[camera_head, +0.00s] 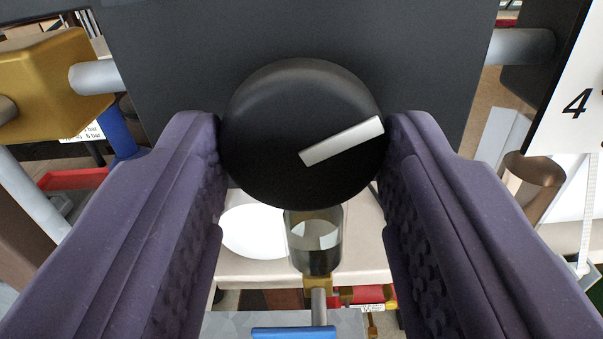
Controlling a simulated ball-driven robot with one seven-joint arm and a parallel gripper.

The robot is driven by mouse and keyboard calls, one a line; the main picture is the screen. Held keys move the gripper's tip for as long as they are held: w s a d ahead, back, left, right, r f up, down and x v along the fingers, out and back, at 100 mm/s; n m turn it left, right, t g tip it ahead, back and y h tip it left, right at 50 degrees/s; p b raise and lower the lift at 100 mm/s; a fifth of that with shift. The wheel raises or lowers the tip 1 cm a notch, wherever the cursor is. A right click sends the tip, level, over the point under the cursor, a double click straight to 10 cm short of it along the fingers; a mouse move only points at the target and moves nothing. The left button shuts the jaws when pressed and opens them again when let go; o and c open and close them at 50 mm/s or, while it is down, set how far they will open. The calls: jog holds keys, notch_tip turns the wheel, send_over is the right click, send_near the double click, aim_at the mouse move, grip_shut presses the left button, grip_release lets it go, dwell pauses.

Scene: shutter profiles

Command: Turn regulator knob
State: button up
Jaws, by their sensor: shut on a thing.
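The regulator knob (280,125) is a round black knob in the upper middle of the view, in front of a dark panel (420,50). A light grey pointer bar (342,141) on its face runs from near the middle to the right edge, tilted slightly upward to the right. My gripper (302,130) has two purple padded fingers, one on each side of the knob. Their tips touch its left and right sides, and the gripper is shut on it. The knob's rear and its mount are hidden.
A clear bowl (314,240) with a brass fitting hangs below the knob. A blue handle (294,333) lies lower down. A gold fitting with a grey pipe (95,77) is at left. A white plate marked 4 (577,105) and a copper-coloured part (533,172) are at right.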

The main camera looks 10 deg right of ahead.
jog(key=m+b, duration=0.1)
jog(key=b, duration=0.1)
jog(key=m+b, duration=0.1)
jog(key=m, duration=0.1)
jog(key=shift+f+b, duration=0.3)
jog(key=shift+b, duration=0.05)
jog(key=m+b, duration=0.3)
jog(key=b, duration=0.1)
jog(key=shift+m, duration=0.4)
jog(key=m+b, duration=0.5)
jog(key=b, duration=0.1)
jog(key=shift+a+b, duration=0.1)
jog(key=shift+b, duration=0.3)
jog(key=m+b, duration=0.5)
jog(key=b, duration=0.1)
jog(key=shift+m, duration=0.4)
jog(key=m+b, duration=0.2)
jog(key=shift+r+m, duration=0.15)
jog(key=shift+m, duration=0.15)
jog(key=shift+r+m+b, duration=0.15)
jog(key=shift+m+b, duration=0.6)
jog(key=shift+m, duration=0.65)
